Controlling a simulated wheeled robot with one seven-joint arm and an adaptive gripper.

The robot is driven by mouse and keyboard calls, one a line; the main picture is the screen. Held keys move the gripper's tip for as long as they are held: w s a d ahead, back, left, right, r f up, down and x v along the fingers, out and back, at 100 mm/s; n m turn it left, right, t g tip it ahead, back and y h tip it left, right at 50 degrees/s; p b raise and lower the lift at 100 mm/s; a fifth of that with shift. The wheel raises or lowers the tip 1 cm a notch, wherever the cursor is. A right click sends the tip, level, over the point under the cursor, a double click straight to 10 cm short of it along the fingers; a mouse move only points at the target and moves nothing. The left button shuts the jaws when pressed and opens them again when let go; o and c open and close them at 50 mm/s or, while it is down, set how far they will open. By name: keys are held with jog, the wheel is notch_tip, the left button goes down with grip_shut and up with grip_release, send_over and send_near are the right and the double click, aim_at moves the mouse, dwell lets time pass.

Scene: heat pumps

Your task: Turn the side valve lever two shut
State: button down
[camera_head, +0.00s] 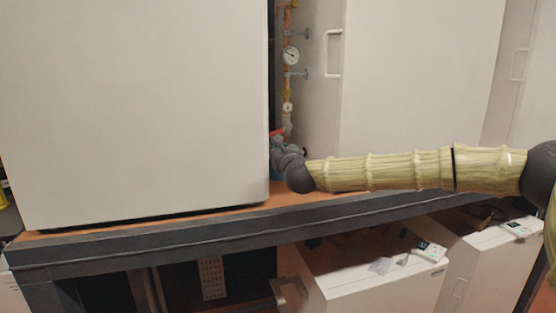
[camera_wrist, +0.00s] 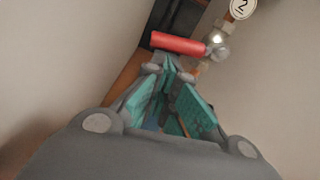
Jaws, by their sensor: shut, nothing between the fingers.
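The side valve lever two is a red handle (camera_wrist: 178,43) in the wrist view, running left from a silver valve body (camera_wrist: 217,45). A round tag marked 2 (camera_wrist: 243,9) sits just above the valve. My gripper (camera_wrist: 170,70), with teal finger pads, is shut and empty. Its tips are just below the red handle in the picture; I cannot tell whether they touch it. In the head view, my gripper (camera_head: 277,146) reaches into the gap between two white units, and a sliver of the red handle (camera_head: 277,133) shows there. My wrist partly hides this area.
A large white unit (camera_head: 135,105) stands left of the gap and another white unit (camera_head: 415,75) right of it. A pipe with a gauge (camera_head: 291,55) rises behind. The orange-brown shelf (camera_head: 285,191) has a dark front edge. White boxes (camera_head: 370,275) stand below.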

jog(key=shift+s+a+r+m+b, duration=0.1)
jog(key=shift+a+r+m+b, duration=0.2)
jog(key=shift+m+b, duration=0.35)
jog(key=shift+a+r+m+b, duration=0.1)
jog(key=shift+r+m+b, duration=0.3)
jog(key=shift+b, duration=0.35)
jog(key=shift+s, duration=0.1)
